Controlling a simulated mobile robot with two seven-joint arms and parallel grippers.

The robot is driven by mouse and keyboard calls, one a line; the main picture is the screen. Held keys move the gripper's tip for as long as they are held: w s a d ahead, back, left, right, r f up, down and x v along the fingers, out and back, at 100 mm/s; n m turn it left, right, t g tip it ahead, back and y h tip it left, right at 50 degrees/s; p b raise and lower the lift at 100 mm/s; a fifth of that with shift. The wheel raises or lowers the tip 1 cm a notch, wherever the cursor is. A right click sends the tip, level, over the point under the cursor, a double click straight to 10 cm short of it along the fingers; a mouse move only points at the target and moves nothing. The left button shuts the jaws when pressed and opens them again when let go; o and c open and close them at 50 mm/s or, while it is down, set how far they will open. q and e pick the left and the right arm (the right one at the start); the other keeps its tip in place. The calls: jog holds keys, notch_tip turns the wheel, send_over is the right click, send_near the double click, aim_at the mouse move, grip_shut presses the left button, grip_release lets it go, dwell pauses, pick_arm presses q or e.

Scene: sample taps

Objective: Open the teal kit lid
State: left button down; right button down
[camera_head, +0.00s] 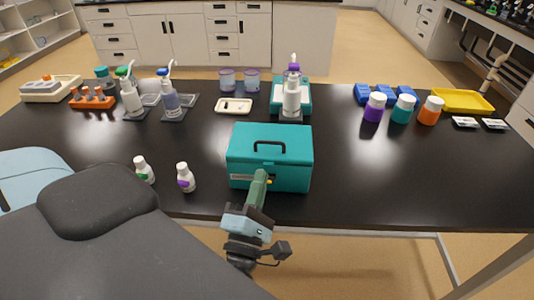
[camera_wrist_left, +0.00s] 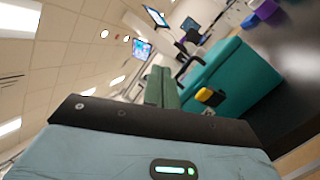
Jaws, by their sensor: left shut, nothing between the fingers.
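The teal kit (camera_head: 290,175) stands on the black table near its front edge. Its lid (camera_head: 295,140) is down, with a black handle (camera_head: 269,146) lying across the top. A yellow latch (camera_wrist_left: 210,97) shows on the kit's front in the left wrist view, beside the fingers. My left gripper (camera_head: 262,174) is at the front of the kit, its green fingers pointing up toward the lid's front edge. The fingers are together and hold nothing; I cannot tell whether they touch the kit. The wrist view shows the kit (camera_wrist_left: 238,75) right of the fingers. My right gripper is out of view.
Two small white bottles (camera_head: 185,178) stand left of the kit. A white pump bottle (camera_head: 291,100) stands behind it. Purple, teal and orange jars (camera_head: 403,109) and a yellow tray (camera_head: 463,101) are at the back right. The table right of the kit is clear.

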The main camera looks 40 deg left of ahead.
aim_at(269, 165)
pick_arm(q)
jog(key=w+a+f+n+g, duration=0.1)
jog(key=w+n+g, duration=0.2)
jog(key=n, duration=0.2)
jog(key=w+a+n+g+h, duration=0.1)
jog(key=w+a+n+g, duration=0.1)
jog(key=w+n, duration=0.2)
jog(key=w+a+f+n+g+p, duration=0.1)
jog(key=w+a+n+g, duration=0.1)
jog(key=n, duration=0.4)
jog(key=shift+w+a+f+g, duration=0.1)
jog(key=shift+w+f+g, duration=0.2)
jog(key=shift+w+g, duration=0.45)
jog(key=shift+s, duration=0.15)
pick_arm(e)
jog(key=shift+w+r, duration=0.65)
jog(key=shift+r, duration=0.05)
pick_arm(q)
jog(key=shift+r+n, duration=0.15)
jog(key=shift+n, duration=0.15)
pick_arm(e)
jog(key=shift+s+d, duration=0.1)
